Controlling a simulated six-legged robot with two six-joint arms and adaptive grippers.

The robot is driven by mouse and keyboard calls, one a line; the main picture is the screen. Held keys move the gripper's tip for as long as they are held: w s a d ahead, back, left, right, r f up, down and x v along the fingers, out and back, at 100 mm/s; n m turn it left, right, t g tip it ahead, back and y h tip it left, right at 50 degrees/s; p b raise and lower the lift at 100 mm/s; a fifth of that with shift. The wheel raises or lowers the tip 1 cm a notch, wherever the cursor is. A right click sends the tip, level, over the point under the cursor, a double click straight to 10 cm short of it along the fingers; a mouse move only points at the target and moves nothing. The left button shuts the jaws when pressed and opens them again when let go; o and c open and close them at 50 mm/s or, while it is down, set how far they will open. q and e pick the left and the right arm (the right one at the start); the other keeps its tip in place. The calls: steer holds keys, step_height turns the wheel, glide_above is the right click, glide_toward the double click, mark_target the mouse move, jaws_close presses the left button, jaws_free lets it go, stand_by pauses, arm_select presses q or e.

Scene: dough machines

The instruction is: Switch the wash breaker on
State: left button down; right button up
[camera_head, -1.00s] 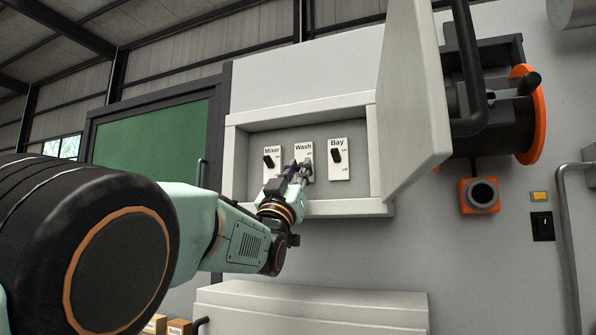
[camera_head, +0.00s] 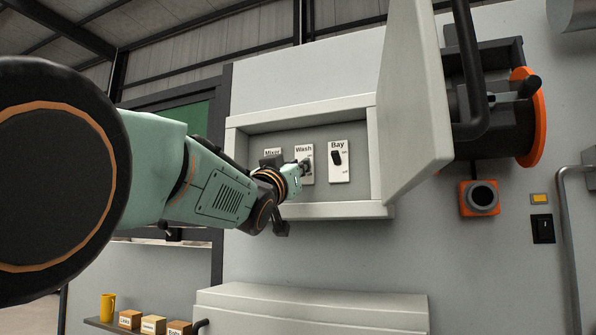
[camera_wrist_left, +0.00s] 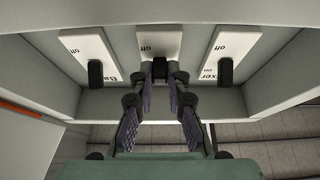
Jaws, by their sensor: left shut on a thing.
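The wash breaker (camera_head: 308,177) is the middle of three white plates in an open wall box (camera_head: 238,160). My left gripper (camera_head: 303,164) is in front of its upper part and hides its lever in the head view. In the left wrist view, which is upside down, the gripper (camera_wrist_left: 159,74) is shut on the black wash lever (camera_wrist_left: 159,65). The lever there is at the end away from the "off" mark (camera_wrist_left: 146,47), level with the neighbouring levers. My right gripper is not in view.
The bay breaker (camera_head: 339,172) is to the right, its lever up toward "on". The mixer breaker (camera_head: 272,153) is to the left, mostly behind my arm. The box door (camera_head: 412,100) stands open at right. A shelf with a yellow mug (camera_head: 107,307) is at lower left.

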arm_select(q)
steer(key=shift+s+r+g+y, duration=0.1)
steer(key=shift+r+g+y, duration=0.25)
steer(key=shift+g, duration=0.45)
steer(key=c, duration=1.3)
jaws_free()
steer(key=shift+v, duration=3.7)
